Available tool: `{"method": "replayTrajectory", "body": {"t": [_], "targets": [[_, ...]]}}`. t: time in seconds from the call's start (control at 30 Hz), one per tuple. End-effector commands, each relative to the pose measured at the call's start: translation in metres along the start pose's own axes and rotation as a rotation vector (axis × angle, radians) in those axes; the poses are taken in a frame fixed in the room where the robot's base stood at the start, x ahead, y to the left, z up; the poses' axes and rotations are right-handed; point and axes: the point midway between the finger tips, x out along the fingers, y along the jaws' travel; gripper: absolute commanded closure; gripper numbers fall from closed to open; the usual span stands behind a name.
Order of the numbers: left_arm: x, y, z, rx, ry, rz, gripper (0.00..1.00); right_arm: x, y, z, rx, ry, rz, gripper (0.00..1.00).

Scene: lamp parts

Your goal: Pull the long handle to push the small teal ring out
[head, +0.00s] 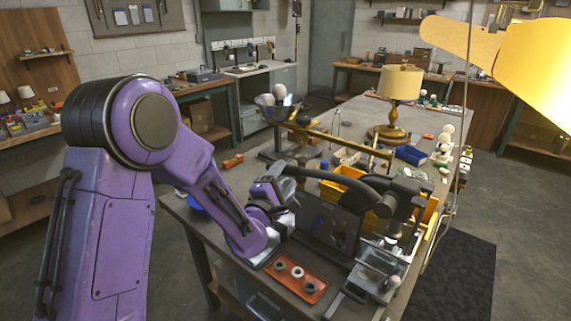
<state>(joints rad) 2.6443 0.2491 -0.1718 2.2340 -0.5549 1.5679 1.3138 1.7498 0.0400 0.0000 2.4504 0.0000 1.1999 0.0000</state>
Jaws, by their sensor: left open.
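A dark press-like fixture (335,222) stands on the near end of the workbench. Its long black handle (325,174) runs from the pivot at the right toward the left. My left gripper (281,184) is open at the handle's left end. Whether the fingers touch the handle, or stand around it, I cannot tell. My purple left arm comes in from the left and hides part of the bench. The small teal ring cannot be made out. My right gripper is not in view.
An orange-red tray (296,277) with grey and white round parts lies in front of the fixture. Yellow bins (343,184) stand behind it. A metal bowl (278,107) is at the back left, a brass lamp (399,92) farther back. A glowing yellow shape (515,60) fills the upper right.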

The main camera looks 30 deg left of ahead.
Motion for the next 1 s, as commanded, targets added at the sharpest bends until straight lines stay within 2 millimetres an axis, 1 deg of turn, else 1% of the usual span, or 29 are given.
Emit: {"method": "replayTrajectory", "body": {"t": [0.03, 0.1, 0.2, 0.3, 0.5, 0.53, 0.57, 0.6, 0.7, 0.8, 0.83, 1.0], "targets": [[0.01, 0.003, 0.001, 0.001, 0.001, 0.0, 0.44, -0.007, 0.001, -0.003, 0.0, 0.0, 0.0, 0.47], [0.022, 0.002, 0.0, 0.001, 0.001, -0.001, 0.44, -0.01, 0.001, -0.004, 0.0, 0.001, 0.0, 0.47], [0.033, 0.001, -0.001, 0.002, 0.002, -0.001, 0.44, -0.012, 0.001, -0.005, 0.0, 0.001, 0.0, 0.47], [0.037, 0.001, -0.002, 0.001, 0.003, -0.001, 0.44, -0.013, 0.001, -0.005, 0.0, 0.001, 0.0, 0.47], [0.038, 0.0, -0.002, 0.002, 0.004, 0.0, 0.44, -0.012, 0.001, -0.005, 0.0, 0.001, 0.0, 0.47], [0.038, 0.0, -0.002, 0.002, 0.004, 0.0, 0.47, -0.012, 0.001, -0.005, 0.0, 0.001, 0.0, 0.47], [0.037, 0.0, -0.003, 0.002, 0.004, 0.0, 0.57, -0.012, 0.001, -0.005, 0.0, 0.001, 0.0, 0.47], [0.037, 0.0, -0.003, 0.002, 0.005, 0.0, 0.7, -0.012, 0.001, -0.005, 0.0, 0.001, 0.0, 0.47], [0.037, 0.0, -0.003, 0.002, 0.005, -0.001, 1.0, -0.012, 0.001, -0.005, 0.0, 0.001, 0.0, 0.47], [0.037, 0.0, -0.003, 0.003, 0.005, -0.001, 1.0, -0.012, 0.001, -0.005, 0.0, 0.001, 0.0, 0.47], [0.038, 0.001, -0.007, 0.003, 0.006, 0.0, 1.0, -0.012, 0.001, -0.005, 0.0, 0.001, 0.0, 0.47], [0.043, 0.002, 0.002, 0.014, -0.003, 0.002, 1.0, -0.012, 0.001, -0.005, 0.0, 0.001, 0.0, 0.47]]}}
